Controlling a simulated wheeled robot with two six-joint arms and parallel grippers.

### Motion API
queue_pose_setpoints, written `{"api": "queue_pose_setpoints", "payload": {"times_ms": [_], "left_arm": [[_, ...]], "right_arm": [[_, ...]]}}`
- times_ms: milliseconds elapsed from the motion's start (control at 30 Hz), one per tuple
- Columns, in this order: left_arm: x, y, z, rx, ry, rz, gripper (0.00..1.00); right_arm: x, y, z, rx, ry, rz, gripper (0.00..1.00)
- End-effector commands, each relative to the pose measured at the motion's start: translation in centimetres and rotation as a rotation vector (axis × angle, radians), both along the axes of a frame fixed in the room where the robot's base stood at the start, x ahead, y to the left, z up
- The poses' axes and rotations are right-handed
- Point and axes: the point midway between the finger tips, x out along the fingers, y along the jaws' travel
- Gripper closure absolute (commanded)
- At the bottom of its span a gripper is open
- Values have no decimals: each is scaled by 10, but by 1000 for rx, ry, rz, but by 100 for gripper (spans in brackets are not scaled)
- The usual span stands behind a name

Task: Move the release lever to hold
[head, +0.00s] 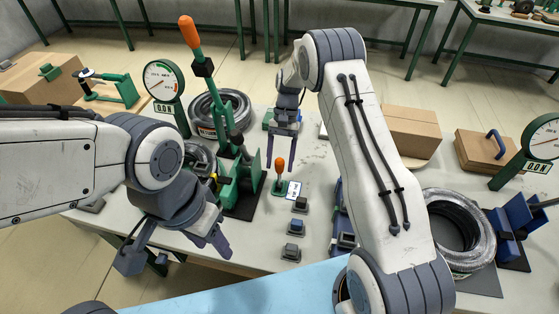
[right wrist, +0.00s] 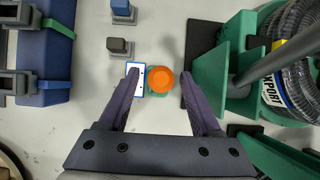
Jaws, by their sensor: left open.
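A small lever with an orange knob (head: 279,165) stands on a green base on the table, with a white label card (head: 294,189) beside it. From above in the right wrist view, the orange knob (right wrist: 160,79) shows between my fingertips, with the label card (right wrist: 135,79) on its left. My right gripper (head: 282,162) is open above the lever, its fingers on either side of the knob with gaps; it also shows in the right wrist view (right wrist: 162,85). My left gripper (head: 174,250) is open and empty at the table's front left.
A green press with a tall orange-tipped handle (head: 190,32) stands left of the small lever. Several small grey and blue blocks (head: 300,205) sit in front of it. Hose coils (head: 460,225), dial gauges (head: 161,80) and cardboard boxes (head: 410,130) stand around the table.

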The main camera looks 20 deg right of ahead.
Motion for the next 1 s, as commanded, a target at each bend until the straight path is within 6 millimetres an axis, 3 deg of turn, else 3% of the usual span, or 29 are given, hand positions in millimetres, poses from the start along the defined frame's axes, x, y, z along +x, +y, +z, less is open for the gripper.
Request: {"api": "queue_pose_setpoints", "payload": {"times_ms": [267,700,1000], "left_arm": [[0,0,-5,0,0,0,50],[0,0,-20,0,0,0,50],[0,0,-21,0,0,0,50]], "right_arm": [[7,-3,11,1,-2,0,35],[43,-21,79,0,-2,0,35],[47,-23,91,-1,0,1,35]]}}
